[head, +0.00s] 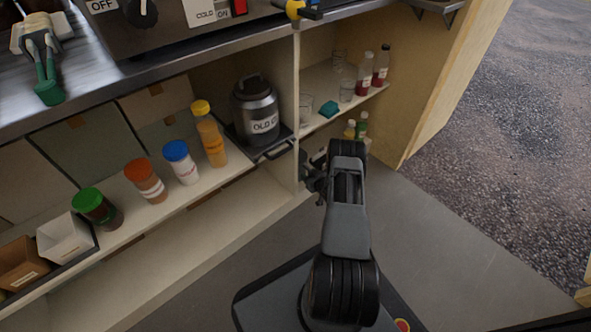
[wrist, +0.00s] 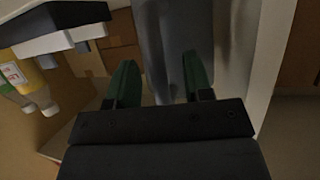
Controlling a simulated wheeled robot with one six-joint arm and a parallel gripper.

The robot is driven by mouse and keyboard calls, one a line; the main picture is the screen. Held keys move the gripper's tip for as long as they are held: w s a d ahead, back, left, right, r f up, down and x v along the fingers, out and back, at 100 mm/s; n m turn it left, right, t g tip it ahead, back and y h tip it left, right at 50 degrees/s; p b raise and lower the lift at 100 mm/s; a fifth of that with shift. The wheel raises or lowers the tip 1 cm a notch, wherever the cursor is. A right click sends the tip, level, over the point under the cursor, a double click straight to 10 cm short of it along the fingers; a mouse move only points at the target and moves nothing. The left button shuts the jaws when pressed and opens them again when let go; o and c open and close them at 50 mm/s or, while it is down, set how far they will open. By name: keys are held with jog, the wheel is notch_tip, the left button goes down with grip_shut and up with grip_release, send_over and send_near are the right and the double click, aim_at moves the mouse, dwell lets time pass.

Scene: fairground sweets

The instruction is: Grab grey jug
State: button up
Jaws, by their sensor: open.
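A grey metal container (head: 258,112) with a dark lid and a label starting "OLD O" stands upright on a black tray (head: 282,149) in the shelf, left of the upright divider. It is the only clearly jug-like grey thing in the head view. My gripper (head: 312,174) is low, right of and below this container, partly hidden by my arm. In the wrist view my gripper (wrist: 160,68) is open with two dark green fingers apart. A smooth grey upright shape (wrist: 166,45) shows beyond and between the fingers; I cannot tell whether it is the container, or whether the fingers touch it.
Capped bottles, including an orange one (head: 211,140) and a blue-capped one (head: 181,163), line the shelf to the left. Glasses (head: 347,91) and red bottles (head: 380,66) stand right of the divider (head: 298,95). The floor (head: 440,235) at right is clear.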

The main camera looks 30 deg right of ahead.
jog(key=shift+w, duration=0.1)
jog(key=shift+c, duration=0.4)
grip_shut()
